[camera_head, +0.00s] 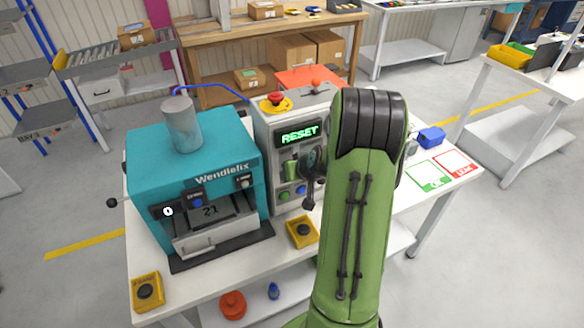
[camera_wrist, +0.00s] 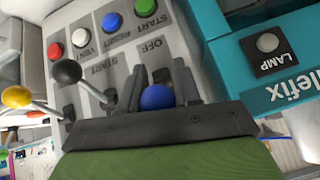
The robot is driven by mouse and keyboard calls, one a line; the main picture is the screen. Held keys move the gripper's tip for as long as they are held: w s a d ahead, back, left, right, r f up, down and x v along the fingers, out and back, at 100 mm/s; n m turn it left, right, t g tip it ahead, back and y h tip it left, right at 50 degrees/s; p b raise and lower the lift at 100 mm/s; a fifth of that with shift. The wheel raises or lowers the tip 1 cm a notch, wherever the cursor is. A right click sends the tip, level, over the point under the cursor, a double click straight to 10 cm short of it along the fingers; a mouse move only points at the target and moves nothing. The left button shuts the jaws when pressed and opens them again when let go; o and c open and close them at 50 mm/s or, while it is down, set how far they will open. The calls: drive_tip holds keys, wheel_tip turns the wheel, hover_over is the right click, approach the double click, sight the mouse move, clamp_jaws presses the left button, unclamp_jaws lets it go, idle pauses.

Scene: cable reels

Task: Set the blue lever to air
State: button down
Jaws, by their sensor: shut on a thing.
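In the wrist view, the blue lever's round knob (camera_wrist: 157,97) sits between the two fingers of my gripper (camera_wrist: 160,88), which is shut on it. The lever stands on the grey face of a control box, on a pale strip whose visible end is marked OFF. The rest of that strip is hidden by my gripper, and I see no "air" mark.
Beside the blue lever are a black-knobbed lever (camera_wrist: 67,71) and a yellow-knobbed lever (camera_wrist: 16,97). Several push buttons, including a green one (camera_wrist: 145,7), line the panel. The teal Wendlefix machine (camera_head: 190,150) stands close to the box. Yellow button boxes (camera_head: 302,232) sit on the table.

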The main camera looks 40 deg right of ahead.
drive_tip(key=shift+r, duration=0.15)
idle(0.4)
drive_tip(key=c, duration=0.9)
unclamp_jaws()
drive_tip(key=v, duration=1.5)
drive_tip(key=shift+s+a+r+p, duration=0.1)
drive_tip(key=shift+r+p, duration=0.25)
